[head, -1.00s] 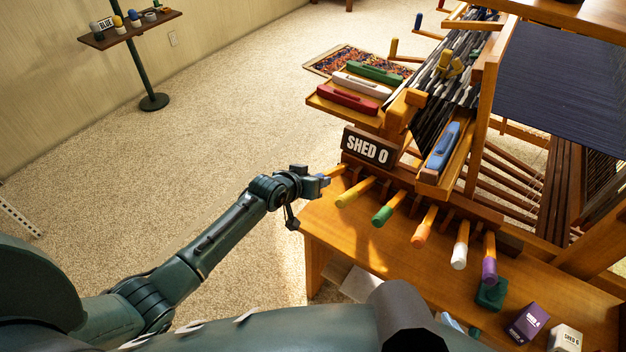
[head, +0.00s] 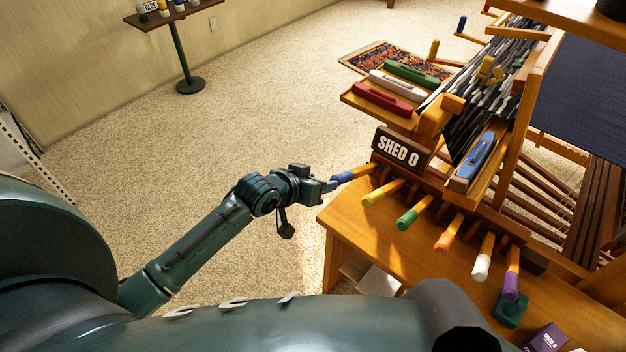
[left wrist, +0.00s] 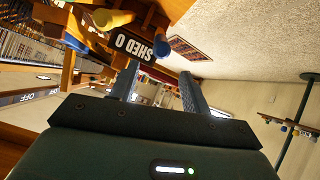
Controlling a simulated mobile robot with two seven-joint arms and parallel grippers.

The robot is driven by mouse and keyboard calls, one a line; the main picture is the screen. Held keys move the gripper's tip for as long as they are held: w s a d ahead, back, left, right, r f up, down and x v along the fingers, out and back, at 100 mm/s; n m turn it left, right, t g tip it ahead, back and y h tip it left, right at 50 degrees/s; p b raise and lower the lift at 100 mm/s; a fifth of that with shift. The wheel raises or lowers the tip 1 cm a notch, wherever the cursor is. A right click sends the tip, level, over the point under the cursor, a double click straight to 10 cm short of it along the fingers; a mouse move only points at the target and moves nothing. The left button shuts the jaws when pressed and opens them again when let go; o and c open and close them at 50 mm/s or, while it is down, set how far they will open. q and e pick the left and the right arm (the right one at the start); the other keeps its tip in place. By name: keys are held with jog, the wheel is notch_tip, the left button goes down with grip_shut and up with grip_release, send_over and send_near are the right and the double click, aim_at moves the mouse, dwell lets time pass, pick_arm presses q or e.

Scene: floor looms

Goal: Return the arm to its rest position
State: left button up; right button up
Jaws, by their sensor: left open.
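My left arm comes in from the left in the head view, stretched towards the loom. Its gripper (head: 331,186) is open, just left of the blue-tipped lever (head: 348,176) at the bench's left end. In the left wrist view, the two fingers (left wrist: 160,85) stand apart with nothing between them. In the head view I cannot tell whether the fingertips touch the lever. My right gripper is not in view.
Levers tipped yellow (head: 374,198), green (head: 408,218), orange and other colours line the wooden bench (head: 345,215). A "SHED 0" sign (head: 399,151) stands behind them. A shuttle tray with red (head: 384,98), white and green shuttles lies beyond. Open carpet (head: 240,130) lies left of the loom.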

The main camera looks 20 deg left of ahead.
pick_arm(q)
jog(key=shift+v, duration=0.9)
jog(key=s+d+f, duration=0.1)
jog(key=s+f, duration=0.2)
jog(key=s, duration=0.3)
jog(key=s+d+f+m, duration=0.1)
jog(key=s+f, duration=0.1)
jog(key=s, duration=0.4)
jog(key=s+f+y, duration=0.1)
jog(key=s+f, duration=0.2)
jog(key=s, duration=0.4)
jog(key=shift+d+f+m, duration=0.3)
jog(key=shift+d, duration=0.1)
jog(key=shift+s, duration=0.1)
